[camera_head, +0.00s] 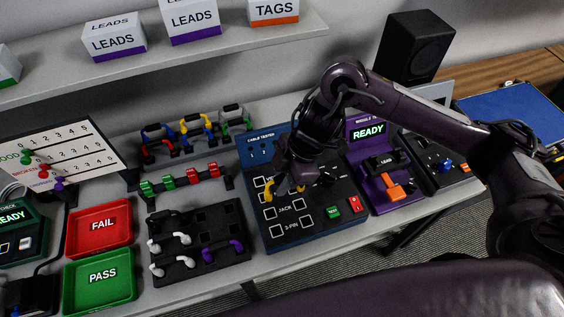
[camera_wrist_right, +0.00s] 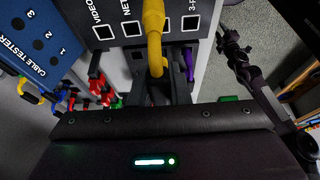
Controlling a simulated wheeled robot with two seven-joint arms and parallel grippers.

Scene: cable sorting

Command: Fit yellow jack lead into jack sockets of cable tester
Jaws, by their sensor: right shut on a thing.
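The cable tester (camera_head: 322,230) is a dark panel with a blue back, with labelled rows of square sockets, including JACK and 3-PIN. My right gripper (camera_head: 287,181) is above its upper part, shut on the yellow jack lead (camera_head: 269,191). One yellow end shows left of the fingers, and a little yellow shows to their right. In the right wrist view the yellow lead (camera_wrist_right: 154,38) runs up from between the fingers over the tester panel, between the NET and 3-PIN rows. The fingers and lead hide the sockets beneath, so I cannot tell whether its ends are in them. My left gripper is out of view.
Left of the tester, a black rack (camera_head: 200,262) holds white and purple leads. The red FAIL tray (camera_head: 98,247) and green PASS tray (camera_head: 122,290) lie further left. A purple READY unit (camera_head: 376,205) stands close on the right. Coloured leads hang on a rack (camera_head: 190,160) behind.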

